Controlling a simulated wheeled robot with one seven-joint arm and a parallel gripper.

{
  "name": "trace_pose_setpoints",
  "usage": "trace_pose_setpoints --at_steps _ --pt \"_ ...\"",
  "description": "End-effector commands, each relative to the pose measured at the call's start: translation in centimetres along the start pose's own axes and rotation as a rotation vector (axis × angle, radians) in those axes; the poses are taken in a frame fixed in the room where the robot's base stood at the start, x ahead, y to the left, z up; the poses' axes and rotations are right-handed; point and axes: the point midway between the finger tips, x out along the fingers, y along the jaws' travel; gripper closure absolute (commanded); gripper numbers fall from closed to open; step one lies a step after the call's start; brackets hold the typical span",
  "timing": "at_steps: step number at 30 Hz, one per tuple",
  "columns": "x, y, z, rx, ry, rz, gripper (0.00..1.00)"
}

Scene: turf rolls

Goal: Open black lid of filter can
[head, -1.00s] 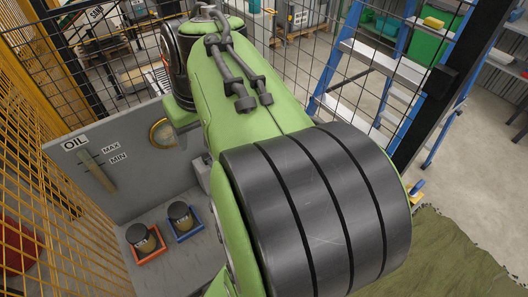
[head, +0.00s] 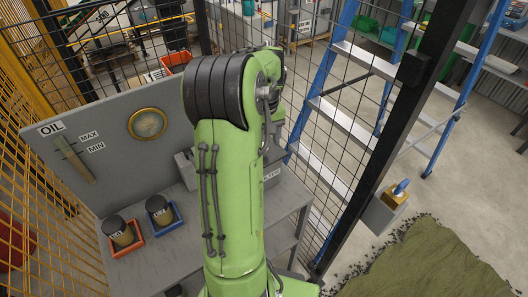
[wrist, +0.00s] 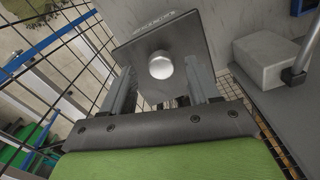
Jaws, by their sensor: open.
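One jar (head: 124,236) is in a red tray (head: 137,246), the other (head: 161,215) in a blue tray (head: 176,223). Both look closed; I cannot read their labels well enough to tell which is the filter can. My gripper (wrist: 160,78) shows in the wrist view, fingers apart. Between and beyond the fingers is a grey lettered box face (wrist: 150,38) with a round silver knob (wrist: 160,65). Contact cannot be judged. In the head view my arm hides the gripper.
A grey back panel (head: 110,130) carries a round brass gauge (head: 148,124) and an oil level strip (head: 75,158). In the wrist view a pale block (wrist: 274,62) lies at the right. Black mesh fence and a blue ladder (head: 375,130) stand to the right.

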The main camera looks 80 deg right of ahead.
Motion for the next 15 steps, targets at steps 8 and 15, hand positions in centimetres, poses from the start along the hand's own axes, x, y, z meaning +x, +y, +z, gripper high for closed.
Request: trace_pose_setpoints --at_steps 8,15 --pt "3.9 0.0 0.0 0.000 -0.001 0.000 0.40" --pt "4.0 0.0 0.0 -0.001 0.001 0.000 0.40"
